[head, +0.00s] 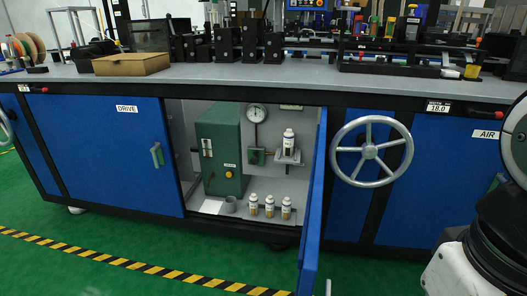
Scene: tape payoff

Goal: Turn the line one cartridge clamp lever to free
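Several similar cartridges (269,206) stand upright on the cabinet floor. My gripper is out of view; only part of my arm shows at the lower right.
A blue door (314,205) stands open toward me on the cabinet's right side. A green box (220,150) and a round gauge (256,113) are inside. A large handwheel (371,151) projects right of the door. The green floor (150,235) in front is clear.

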